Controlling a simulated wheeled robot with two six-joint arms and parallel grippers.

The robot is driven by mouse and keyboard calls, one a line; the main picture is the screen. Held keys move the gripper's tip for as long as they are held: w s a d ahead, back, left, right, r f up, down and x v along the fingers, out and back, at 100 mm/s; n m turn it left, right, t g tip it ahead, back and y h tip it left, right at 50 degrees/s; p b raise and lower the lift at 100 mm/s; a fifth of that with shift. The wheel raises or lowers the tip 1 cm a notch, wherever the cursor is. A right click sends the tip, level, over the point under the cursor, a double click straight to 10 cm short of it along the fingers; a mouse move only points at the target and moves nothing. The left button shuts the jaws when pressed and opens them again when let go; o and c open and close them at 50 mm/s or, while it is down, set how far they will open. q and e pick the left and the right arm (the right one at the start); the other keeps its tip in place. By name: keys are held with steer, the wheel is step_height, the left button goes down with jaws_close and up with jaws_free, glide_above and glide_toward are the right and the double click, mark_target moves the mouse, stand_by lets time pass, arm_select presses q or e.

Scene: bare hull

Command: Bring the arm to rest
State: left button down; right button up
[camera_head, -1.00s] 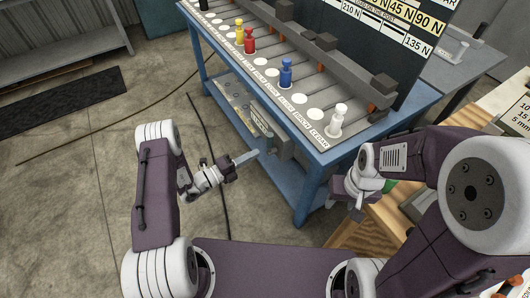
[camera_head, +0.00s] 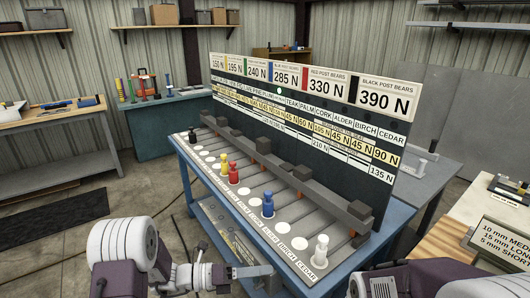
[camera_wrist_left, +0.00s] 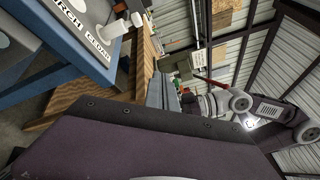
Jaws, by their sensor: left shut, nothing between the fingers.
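My left gripper (camera_head: 264,271) is at the bottom of the head view, in front of the near edge of the blue bench (camera_head: 300,262). It is shut and empty, with its fingers pointing right. My left arm comes in from the lower left with a white joint and purple links. My right arm shows only in part at the lower right of the head view; it also shows at the right of the left wrist view, where I cannot make out its fingers clearly.
The bench holds a white post (camera_head: 320,252), a blue post (camera_head: 268,205), a red post (camera_head: 233,174), a yellow post (camera_head: 224,165) and a black post (camera_head: 192,136). A dark label board (camera_head: 310,120) stands behind. A wooden table (camera_head: 450,240) is at right. Floor at left is open.

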arm_select(q)
steer(key=s+d+r+m+g+y+p, duration=0.1)
steer(key=s+d+r+m+g+y, duration=0.1)
steer(key=s+r+m+g, duration=0.4)
steer(key=s+a+f+m+y+p, duration=0.1)
steer(key=s+a+f+m+y, duration=0.1)
steer(key=s+m+y, duration=0.3)
steer(key=s+a+f+m+y+p, duration=0.1)
steer(key=s+a+f+m+y, duration=0.1)
steer(key=s+a+m, duration=0.3)
steer(key=w+a+f+m+t+y, duration=0.2)
steer(key=a+f+m+t+y, duration=0.2)
steer(key=a+m+y, duration=0.4)
steer(key=a+m, duration=0.3)
steer(key=m, duration=0.4)
steer(key=shift+a+f, duration=0.35)
steer(key=shift+f, duration=0.05)
arm_select(e)
step_height(320, 180, up, 4)
steer(key=shift+r, duration=0.25)
